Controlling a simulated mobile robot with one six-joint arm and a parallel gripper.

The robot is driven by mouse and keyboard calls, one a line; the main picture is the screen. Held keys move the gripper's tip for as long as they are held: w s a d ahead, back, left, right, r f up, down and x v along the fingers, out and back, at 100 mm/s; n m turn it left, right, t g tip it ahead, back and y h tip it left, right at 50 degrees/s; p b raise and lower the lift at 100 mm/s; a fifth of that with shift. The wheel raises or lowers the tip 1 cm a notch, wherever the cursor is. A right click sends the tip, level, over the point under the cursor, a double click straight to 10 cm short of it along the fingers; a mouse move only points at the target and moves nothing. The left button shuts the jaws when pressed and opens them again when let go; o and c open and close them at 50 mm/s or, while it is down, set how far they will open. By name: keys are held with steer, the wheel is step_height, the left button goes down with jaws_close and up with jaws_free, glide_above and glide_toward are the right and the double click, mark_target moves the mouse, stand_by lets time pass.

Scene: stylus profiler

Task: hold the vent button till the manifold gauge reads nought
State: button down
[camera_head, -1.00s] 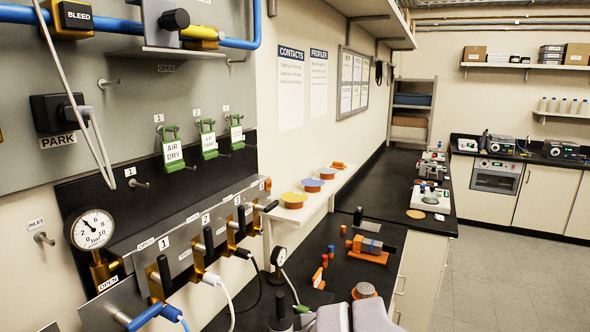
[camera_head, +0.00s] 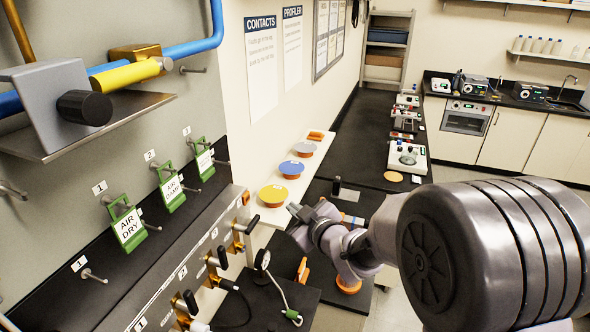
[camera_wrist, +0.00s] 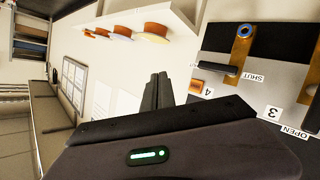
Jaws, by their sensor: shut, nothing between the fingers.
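The manifold (camera_head: 165,290) runs along the lower left wall in the head view, with brass valves and black levers. A small orange piece (camera_head: 246,198) sits at its far end, and it also shows beside the label 4 in the wrist view (camera_wrist: 196,87). I cannot tell for sure that it is the vent button. The big wall gauge is out of view. A small gauge (camera_head: 262,260) stands over the bench, its reading not legible. My gripper (camera_head: 295,211) is near the manifold's far end, in front of the shelf. Its fingers (camera_wrist: 158,90) are shut and empty, apart from the orange piece in the wrist view.
A white shelf (camera_head: 312,163) with coloured discs, one yellow-topped (camera_head: 272,195), is close behind my gripper. Green tags (camera_head: 127,226) hang on wall hooks at left. A black lever (camera_wrist: 225,70) shows near my fingers. A black bench (camera_head: 365,140) runs back along the wall.

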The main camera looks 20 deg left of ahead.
mark_target(247, 198)
steer(key=a, duration=0.9)
steer(key=shift+w, duration=0.15)
stand_by(0.5)
steer(key=shift+a+b, duration=0.1)
steer(key=shift+b, duration=0.35)
stand_by(1.2)
steer(key=shift+a+b, duration=0.3)
steer(key=shift+w+a+b, duration=0.1)
steer(key=shift+a+b, duration=0.25)
steer(key=shift+a, duration=0.05)
stand_by(1.8)
